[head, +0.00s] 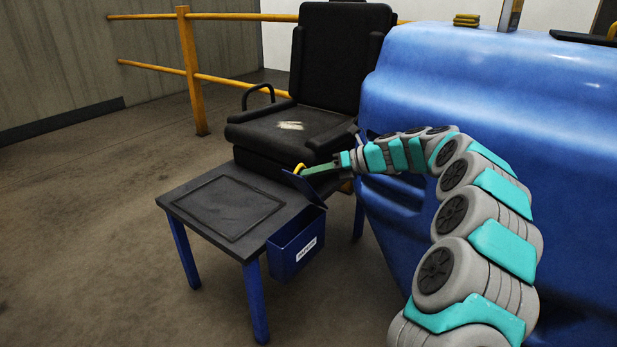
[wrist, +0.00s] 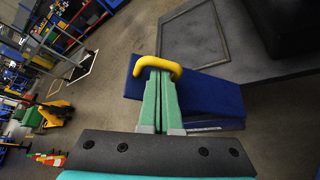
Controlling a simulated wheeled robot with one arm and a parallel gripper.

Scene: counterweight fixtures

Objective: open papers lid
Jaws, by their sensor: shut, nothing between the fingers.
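The blue papers box (head: 292,250) hangs at the right front edge of a small dark table, with a white label on its front. Its blue lid (head: 317,190) is raised and tilted above the box, and the box top looks open. A yellow handle (head: 299,169) is at the lid's upper end. My gripper (head: 306,172) is shut at the handle with nothing between its fingers. In the wrist view the yellow handle (wrist: 158,66) curves across the green fingertips (wrist: 160,78), with blue panels (wrist: 195,98) just behind. Whether the fingers touch the handle is unclear.
The table (head: 180,196) has a bare dark top and blue legs. A black chair (head: 325,90) stands right behind it. A yellow railing (head: 188,75) stands at the back; floor on the left is clear.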

